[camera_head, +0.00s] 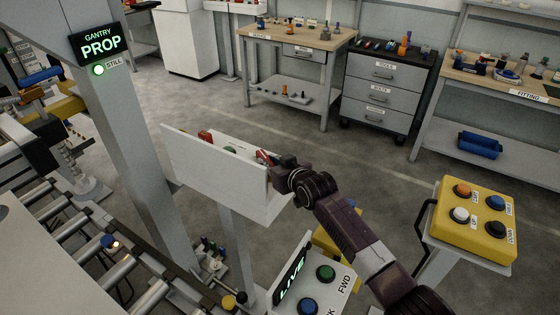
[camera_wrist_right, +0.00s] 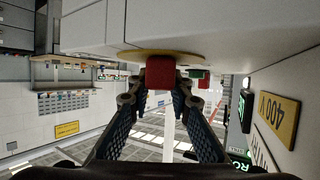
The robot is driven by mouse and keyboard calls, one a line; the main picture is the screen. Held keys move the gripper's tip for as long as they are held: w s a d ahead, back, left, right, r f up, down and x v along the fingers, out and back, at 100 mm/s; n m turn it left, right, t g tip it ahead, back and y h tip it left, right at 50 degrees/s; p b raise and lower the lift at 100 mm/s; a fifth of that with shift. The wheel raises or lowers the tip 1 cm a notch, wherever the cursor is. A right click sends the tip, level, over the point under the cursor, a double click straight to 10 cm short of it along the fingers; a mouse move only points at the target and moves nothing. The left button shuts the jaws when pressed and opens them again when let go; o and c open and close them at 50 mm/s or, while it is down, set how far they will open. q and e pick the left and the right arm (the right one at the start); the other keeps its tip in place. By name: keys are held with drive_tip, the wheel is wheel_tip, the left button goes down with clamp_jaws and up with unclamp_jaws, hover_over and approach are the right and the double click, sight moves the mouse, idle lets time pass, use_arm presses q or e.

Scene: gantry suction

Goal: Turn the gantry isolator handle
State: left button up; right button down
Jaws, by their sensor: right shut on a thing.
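The isolator handle is a red block on a yellow round plate (camera_wrist_right: 130,55), and it shows as the red handle (camera_wrist_right: 160,72) in the right wrist view. My right gripper (camera_wrist_right: 160,88) has its two fingers on either side of the red handle and is shut on it. In the head view my right gripper (camera_head: 272,161) reaches over the right end of the pale panel box (camera_head: 215,172), beside a small red part (camera_head: 264,157). The gripper hides much of the handle there. My left gripper is not in view.
A green button (camera_head: 230,150) and another red part (camera_head: 205,136) sit on the box. A lit LIVE control panel (camera_head: 318,282) stands below my right arm. A yellow button box (camera_head: 475,218) stands at the right. A GANTRY PROP sign (camera_head: 100,45) reads STILL.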

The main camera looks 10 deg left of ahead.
drive_tip(key=shift+r, duration=0.1)
drive_tip(key=c, duration=1.8)
unclamp_jaws()
drive_tip(key=shift+o, duration=0.2)
drive_tip(key=v, duration=1.2)
